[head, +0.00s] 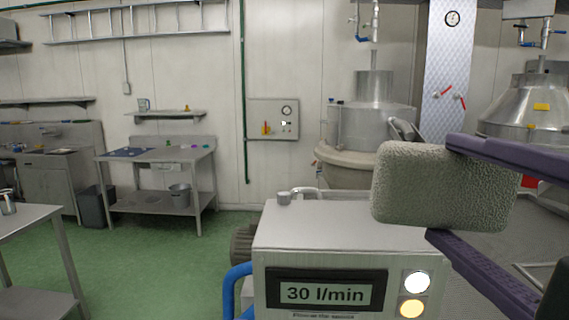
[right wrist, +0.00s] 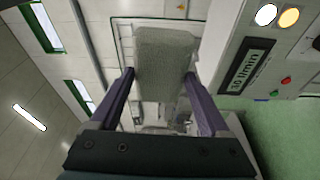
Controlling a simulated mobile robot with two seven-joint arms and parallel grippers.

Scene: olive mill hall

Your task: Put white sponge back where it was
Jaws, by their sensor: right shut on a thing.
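The sponge (head: 440,187) is a pale, greyish-white porous block with rounded corners. My right gripper (head: 440,188), with purple fingers, is shut on it and holds it up at the right of the head view, one finger above and one below. In the right wrist view the sponge (right wrist: 165,62) sits between the two purple fingers of the right gripper (right wrist: 161,82). Behind it in the head view is a white machine (head: 340,225) with a display reading 30 l/min; the sponge hides part of its top. My left gripper is not in view.
A steel table (head: 165,155) with a bucket (head: 180,195) on its lower shelf stands by the back wall. A wall shelf (head: 165,114) hangs above it. Another table (head: 30,215) is at the left edge. Green floor (head: 150,265) is clear between. Steel vats (head: 370,125) stand behind the machine.

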